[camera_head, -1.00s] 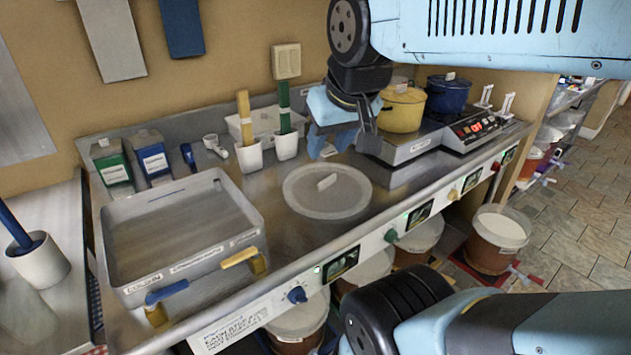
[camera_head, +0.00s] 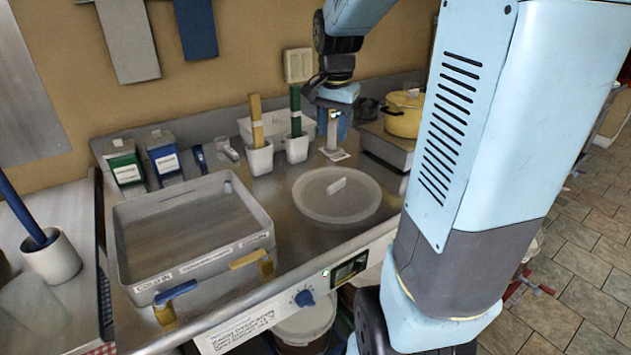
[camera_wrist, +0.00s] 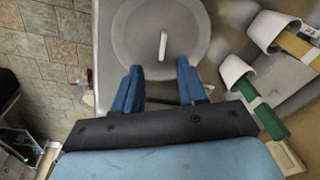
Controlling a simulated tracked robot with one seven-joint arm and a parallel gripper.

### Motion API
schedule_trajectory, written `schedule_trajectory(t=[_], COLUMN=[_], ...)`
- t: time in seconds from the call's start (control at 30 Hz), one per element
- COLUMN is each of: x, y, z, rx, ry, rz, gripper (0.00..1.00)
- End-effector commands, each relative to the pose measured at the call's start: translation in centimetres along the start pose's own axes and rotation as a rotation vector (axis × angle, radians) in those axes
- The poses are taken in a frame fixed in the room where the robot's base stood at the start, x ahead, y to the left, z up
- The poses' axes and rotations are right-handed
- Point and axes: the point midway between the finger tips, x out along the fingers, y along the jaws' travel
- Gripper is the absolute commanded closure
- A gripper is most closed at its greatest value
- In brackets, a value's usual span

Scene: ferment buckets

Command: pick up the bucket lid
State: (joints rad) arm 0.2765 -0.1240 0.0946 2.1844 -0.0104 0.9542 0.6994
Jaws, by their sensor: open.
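The bucket lid (camera_head: 352,209) is a round, pale, translucent disc with a small white bar handle (camera_head: 337,185). It lies flat on the steel counter, right of the large tray. My gripper (camera_head: 335,122) is above the back of the counter, beyond the lid in the head view, with fingers pointing down. In the wrist view the gripper (camera_wrist: 160,85) has its two blue fingers spread with nothing between them. The lid (camera_wrist: 136,38) appears past the fingertips there, its handle (camera_wrist: 163,46) roughly in line with the gap. The gripper is apart from the lid.
A rectangular steel tray (camera_head: 122,255) stands left of the lid. White cups (camera_head: 260,160) with yellow and green handles stand behind it. A small white-based stand (camera_head: 338,155) is below my gripper. A yellow pot (camera_head: 403,120) is right, partly behind my arm.

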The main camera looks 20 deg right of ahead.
Motion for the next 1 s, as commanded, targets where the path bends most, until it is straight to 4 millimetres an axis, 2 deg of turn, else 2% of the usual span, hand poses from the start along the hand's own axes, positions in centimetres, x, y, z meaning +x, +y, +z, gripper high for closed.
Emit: schedule_trajectory(t=[0.03,0.2,0.4,0.57,0.8,1.0], x=[1.1,4.0,5.8,7.2,11.2,13.9], y=[-0.2,-0.7,-0.8,-0.7,-0.4,-0.3], z=[-1.3,-4.3,-6.1,-6.3,-5.8,-5.5], rx=[0.053,0.201,0.294,0.313,0.310,0.310], ry=[-0.021,-0.068,-0.095,-0.102,-0.103,-0.102], rz=[0.016,0.054,0.078,0.084,0.086,0.084], gripper=[0.58,0.58,0.58,0.58,0.58,0.58])
